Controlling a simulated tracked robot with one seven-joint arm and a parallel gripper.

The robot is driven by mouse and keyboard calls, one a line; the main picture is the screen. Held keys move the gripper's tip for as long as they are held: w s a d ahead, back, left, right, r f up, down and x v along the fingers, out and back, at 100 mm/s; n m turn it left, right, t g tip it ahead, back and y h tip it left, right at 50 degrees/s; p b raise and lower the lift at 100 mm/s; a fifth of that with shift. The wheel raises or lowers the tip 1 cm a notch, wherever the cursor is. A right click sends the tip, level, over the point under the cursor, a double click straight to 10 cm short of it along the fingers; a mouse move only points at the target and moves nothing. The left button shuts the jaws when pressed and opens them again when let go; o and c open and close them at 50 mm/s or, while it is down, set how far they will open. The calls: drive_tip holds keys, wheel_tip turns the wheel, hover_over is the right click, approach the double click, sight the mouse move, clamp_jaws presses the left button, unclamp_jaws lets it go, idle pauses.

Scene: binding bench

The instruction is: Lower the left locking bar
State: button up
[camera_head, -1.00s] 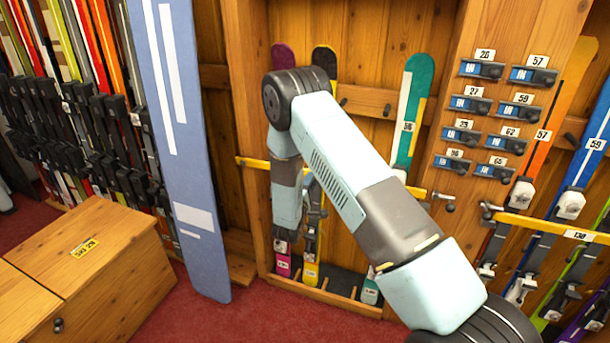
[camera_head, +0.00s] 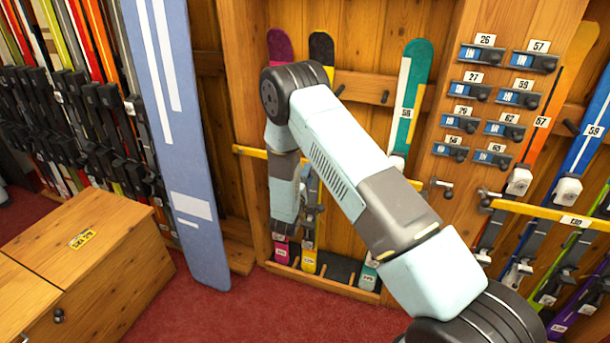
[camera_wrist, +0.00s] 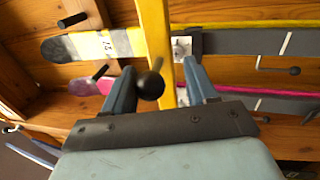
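The left locking bar (camera_head: 249,151) is a yellow bar across the skis in the left bay; my arm covers its middle in the head view. In the wrist view the yellow bar (camera_wrist: 155,35) runs from the top edge down behind my gripper, with a round black knob (camera_wrist: 150,85) in front of it. My gripper (camera_wrist: 160,82) is open, its two fingers on either side of the knob, which sits nearer the left finger. Whether a finger touches it I cannot tell. The fingertips are hidden in the head view.
Several skis, including a teal one (camera_head: 416,70), stand behind the bar. A second yellow bar (camera_head: 530,211) crosses the right bay, beyond a post with numbered blue tags (camera_head: 475,54). A tall blue board (camera_head: 185,150) and a wooden bench (camera_head: 90,235) stand at left. Red carpet (camera_head: 270,310) is clear in front.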

drive_tip(key=shift+r, duration=0.1)
drive_tip(key=shift+s+a, duration=0.1)
drive_tip(key=shift+a, duration=0.05)
drive_tip(key=v, duration=1.3)
drive_tip(key=shift+s, duration=0.2)
